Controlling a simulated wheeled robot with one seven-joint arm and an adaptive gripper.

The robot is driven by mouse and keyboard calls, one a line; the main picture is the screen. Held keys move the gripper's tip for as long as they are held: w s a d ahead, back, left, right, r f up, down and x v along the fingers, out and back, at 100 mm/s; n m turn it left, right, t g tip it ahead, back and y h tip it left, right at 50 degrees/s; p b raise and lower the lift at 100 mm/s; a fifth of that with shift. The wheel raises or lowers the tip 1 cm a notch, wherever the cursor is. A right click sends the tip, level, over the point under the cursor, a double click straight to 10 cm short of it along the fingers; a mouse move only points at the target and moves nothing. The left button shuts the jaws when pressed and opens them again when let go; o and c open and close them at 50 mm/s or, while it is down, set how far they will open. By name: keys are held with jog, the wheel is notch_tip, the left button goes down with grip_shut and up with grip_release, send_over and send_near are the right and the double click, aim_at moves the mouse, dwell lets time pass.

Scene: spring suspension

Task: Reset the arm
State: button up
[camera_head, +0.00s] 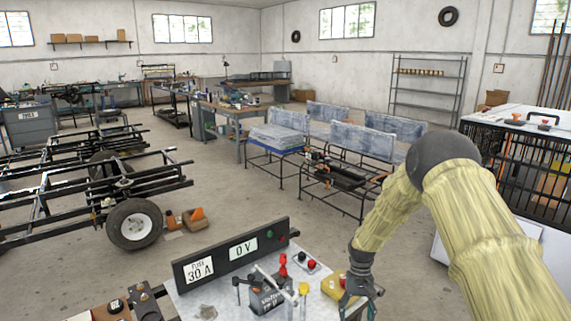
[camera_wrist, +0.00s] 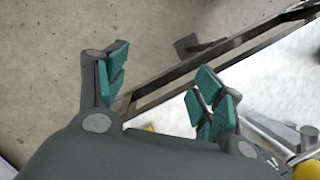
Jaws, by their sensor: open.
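My gripper (camera_head: 362,290) hangs at the end of my arm, in the lower right of the head view, over the right side of a white-topped work surface (camera_head: 208,297). In the wrist view my gripper (camera_wrist: 158,92) has its two green-padded fingers spread apart with nothing between them. Behind the fingers lie the metal edge of the surface and the grey floor. My arm comes in from the right, in a yellowish padded cover, and hides part of the room behind it.
The surface carries a black panel (camera_head: 232,250) marked "FUSE 30 A" and "0 V", a small black device (camera_head: 268,297), red-knobbed parts (camera_head: 311,265) and a yellow box (camera_head: 333,286). A wheeled frame (camera_head: 100,190) stands left. A black cage-like unit (camera_head: 520,165) stands right.

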jog(key=s+f+t, duration=0.1)
jog(key=s+f, duration=0.8)
jog(key=s, duration=0.3)
jog(key=s+f+t, duration=0.1)
jog(key=s+f, duration=0.7)
jog(key=s, duration=0.4)
jog(key=s+r+t, duration=0.1)
jog(key=s+r, duration=0.1)
jog(key=s, duration=2)
jog(key=shift+s+d+r+n+t+h, duration=0.15)
jog(key=shift+s+r+n+t+h, duration=0.1)
jog(key=shift+s+n+t+h, duration=0.1)
